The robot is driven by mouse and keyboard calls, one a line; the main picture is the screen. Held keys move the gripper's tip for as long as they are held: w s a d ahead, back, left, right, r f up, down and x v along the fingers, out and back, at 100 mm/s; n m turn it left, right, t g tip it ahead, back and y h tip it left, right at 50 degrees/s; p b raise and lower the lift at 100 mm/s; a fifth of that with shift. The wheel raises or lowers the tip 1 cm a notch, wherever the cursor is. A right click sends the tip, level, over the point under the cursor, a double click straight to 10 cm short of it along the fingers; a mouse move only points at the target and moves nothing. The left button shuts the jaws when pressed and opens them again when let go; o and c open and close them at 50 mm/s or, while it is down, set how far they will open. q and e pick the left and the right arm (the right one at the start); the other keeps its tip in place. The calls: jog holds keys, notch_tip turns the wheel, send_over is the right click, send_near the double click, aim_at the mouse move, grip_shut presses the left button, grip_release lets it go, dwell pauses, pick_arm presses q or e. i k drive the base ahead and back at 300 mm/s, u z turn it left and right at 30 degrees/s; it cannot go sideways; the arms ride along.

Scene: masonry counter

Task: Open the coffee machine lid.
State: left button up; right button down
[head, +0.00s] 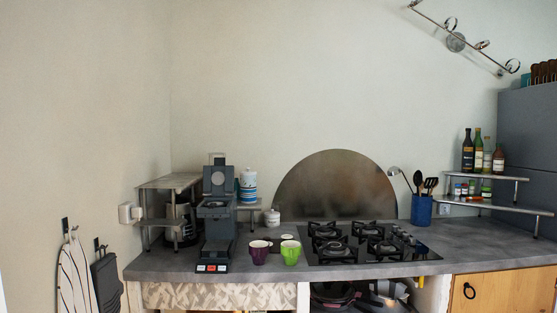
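The dark grey coffee machine (215,228) stands on the left part of the counter. Its lid (217,181) appears raised, standing upright above the body at the back. The lower front has red and white buttons (211,268). Neither of my grippers shows in the head view, so nothing is seen touching the machine.
A purple cup (259,252) and a green cup (290,253) stand right of the machine. A gas hob (345,254) fills the counter's middle. A metal shelf (170,182) with a dark kettle-like item is close on the left. Bottles stand on a right shelf (480,203).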

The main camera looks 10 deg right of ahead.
aim_at(218, 179)
jog(key=z, duration=0.3)
jog(key=i, duration=1.55)
jog(key=u, duration=0.75)
